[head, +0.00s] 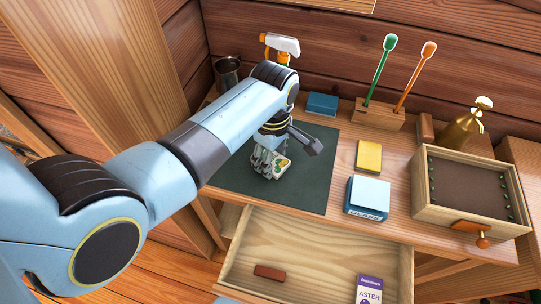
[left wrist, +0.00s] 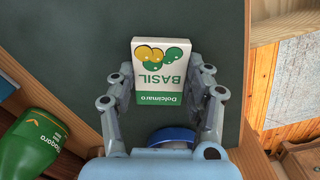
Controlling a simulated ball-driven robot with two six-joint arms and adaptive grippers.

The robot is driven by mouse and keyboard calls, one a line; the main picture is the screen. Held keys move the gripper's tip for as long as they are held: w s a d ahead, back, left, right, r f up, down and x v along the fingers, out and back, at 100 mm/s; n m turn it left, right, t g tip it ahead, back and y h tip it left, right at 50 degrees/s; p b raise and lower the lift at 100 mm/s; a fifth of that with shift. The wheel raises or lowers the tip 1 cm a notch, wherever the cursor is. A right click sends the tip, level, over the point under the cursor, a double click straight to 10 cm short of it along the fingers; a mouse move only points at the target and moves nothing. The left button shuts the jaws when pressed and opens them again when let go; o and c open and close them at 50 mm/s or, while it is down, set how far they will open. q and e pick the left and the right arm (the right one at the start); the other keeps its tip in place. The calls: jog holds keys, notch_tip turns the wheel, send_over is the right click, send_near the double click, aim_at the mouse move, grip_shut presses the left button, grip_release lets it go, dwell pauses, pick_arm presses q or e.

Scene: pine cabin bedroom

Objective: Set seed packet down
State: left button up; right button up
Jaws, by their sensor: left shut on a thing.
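My left gripper (head: 268,166) is over the dark green mat (head: 318,188) on the wooden desk. It is shut on the seed packet, a white and green BASIL packet (left wrist: 163,78), with a finger on each side edge. In the left wrist view the lettering is upside down and the mat (left wrist: 85,35) lies behind it. In the head view only part of the packet (head: 281,169) shows beside the fingers. I cannot tell whether its lower end touches the mat. My right gripper is not in view.
Right of the mat are a yellow block (head: 369,156) and a blue box (head: 368,197). A wooden tray (head: 425,190) stands farther right. A holder (head: 380,114) with two sticks is behind. The open drawer (head: 330,264) below holds a brown block and an ASTER packet. A green bottle (left wrist: 35,143) is nearby.

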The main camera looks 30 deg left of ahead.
aim_at(273, 162)
pick_arm(q)
jog(key=shift+d+r, duration=0.1)
jog(key=shift+d, duration=0.1)
jog(key=o, duration=0.9)
jog(key=shift+o, duration=0.2)
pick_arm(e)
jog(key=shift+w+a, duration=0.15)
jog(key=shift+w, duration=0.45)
pick_arm(q)
jog(key=shift+r, duration=0.25)
notch_tip(273, 162, up, 12)
jog(key=p, duration=0.1)
jog(key=shift+f, duration=0.2)
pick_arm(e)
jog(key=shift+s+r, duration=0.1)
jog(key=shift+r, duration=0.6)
pick_arm(q)
jog(key=shift+f, duration=0.1)
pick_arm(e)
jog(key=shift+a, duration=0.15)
